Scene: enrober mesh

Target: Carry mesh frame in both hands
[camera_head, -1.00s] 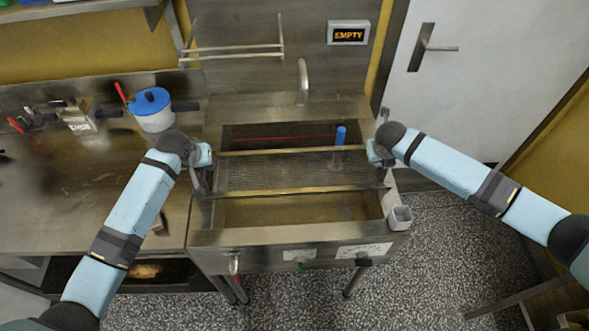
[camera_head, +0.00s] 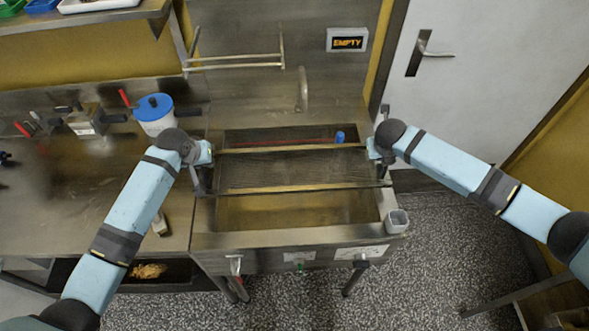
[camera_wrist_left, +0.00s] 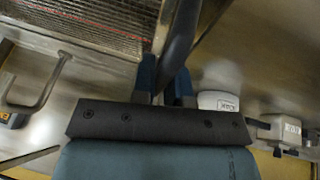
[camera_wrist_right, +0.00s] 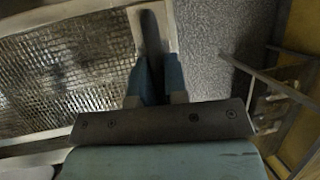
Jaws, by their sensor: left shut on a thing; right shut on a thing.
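The mesh frame (camera_head: 300,170) is a wide rectangle of wire mesh with long pale bars at its near and far edges. In the head view it spans the space between my two grippers, above the open metal basin (camera_head: 300,212). My left gripper (camera_head: 203,178) is shut on its left end, and the left wrist view shows the fingers (camera_wrist_left: 167,80) closed on a dark handle. My right gripper (camera_head: 380,170) is shut on its right end; the right wrist view shows the fingers (camera_wrist_right: 154,75) around a dark handle beside the mesh (camera_wrist_right: 70,75). The frame looks roughly level.
A blue-lidded pot (camera_head: 154,113) stands on the counter (camera_head: 95,205) at left. A faucet (camera_head: 302,90) and wire rack (camera_head: 235,62) are behind the basin. A white door (camera_head: 470,80) is at right; speckled floor (camera_head: 440,260) lies in front.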

